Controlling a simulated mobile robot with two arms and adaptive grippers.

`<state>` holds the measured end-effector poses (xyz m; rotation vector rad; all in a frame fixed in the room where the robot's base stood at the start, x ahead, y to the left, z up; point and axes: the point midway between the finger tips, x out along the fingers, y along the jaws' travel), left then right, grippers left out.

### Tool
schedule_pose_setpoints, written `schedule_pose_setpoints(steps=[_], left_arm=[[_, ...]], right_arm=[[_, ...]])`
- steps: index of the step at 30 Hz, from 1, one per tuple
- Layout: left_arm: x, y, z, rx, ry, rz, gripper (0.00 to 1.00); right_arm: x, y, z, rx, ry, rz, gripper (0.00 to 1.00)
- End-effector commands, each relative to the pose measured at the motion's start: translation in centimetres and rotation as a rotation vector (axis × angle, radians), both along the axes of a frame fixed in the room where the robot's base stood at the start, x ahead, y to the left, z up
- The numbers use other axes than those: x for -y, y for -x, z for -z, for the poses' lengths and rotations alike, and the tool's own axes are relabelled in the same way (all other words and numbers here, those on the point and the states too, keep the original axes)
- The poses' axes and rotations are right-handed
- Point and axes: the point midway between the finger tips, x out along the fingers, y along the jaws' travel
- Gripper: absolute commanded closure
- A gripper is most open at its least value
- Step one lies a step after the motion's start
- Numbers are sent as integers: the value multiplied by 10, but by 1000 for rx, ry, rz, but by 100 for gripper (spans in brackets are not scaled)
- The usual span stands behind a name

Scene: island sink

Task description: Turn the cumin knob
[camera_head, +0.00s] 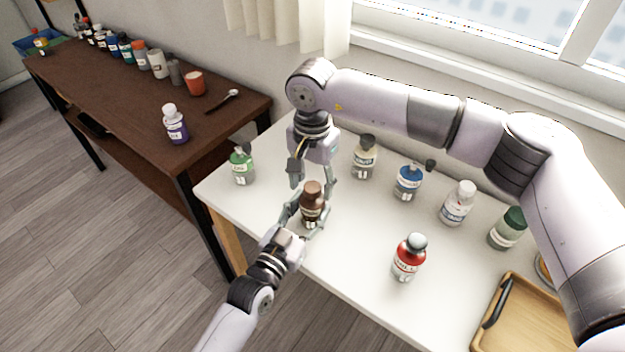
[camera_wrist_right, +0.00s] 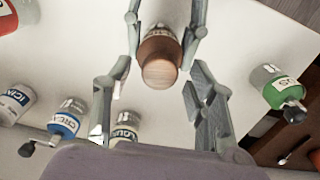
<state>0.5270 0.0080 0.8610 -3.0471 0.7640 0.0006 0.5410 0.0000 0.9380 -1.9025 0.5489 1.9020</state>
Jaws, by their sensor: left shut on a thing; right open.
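A brown bottle (camera_head: 312,208) with a round brown knob on top stands upright on the white table; its label is too small to read. My left gripper (camera_head: 305,222) is shut around the bottle's body from the front. My right gripper (camera_head: 314,183) points down over the bottle, open, its fingers apart on either side of the knob. In the right wrist view the knob (camera_wrist_right: 159,72) sits between my right gripper's spread fingers (camera_wrist_right: 157,95), with no clear contact. The left gripper's fingers show beyond it, on both sides of the bottle.
Around it stand a green bottle (camera_head: 242,166), a cream-labelled bottle (camera_head: 363,160), a blue bottle (camera_head: 408,184), a white bottle (camera_head: 457,205) and a red bottle (camera_head: 408,260). A wooden tray (camera_head: 528,318) lies at right. A dark side table (camera_head: 130,105) holds several jars.

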Motion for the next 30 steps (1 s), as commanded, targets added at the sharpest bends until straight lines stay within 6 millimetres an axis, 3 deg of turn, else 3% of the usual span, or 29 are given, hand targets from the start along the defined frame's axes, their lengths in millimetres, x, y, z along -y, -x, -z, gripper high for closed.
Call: schedule_pose_setpoints(steps=[2, 24, 30], left_arm=[[0, 0, 0, -1, 0, 0, 84], [0, 0, 0, -1, 0, 0, 84], [0, 0, 0, -1, 0, 0, 84]], right_arm=[[0, 0, 0, 0, 0, 0, 49], [0, 0, -1, 0, 0, 0, 98], [0, 0, -1, 0, 0, 70, 98]])
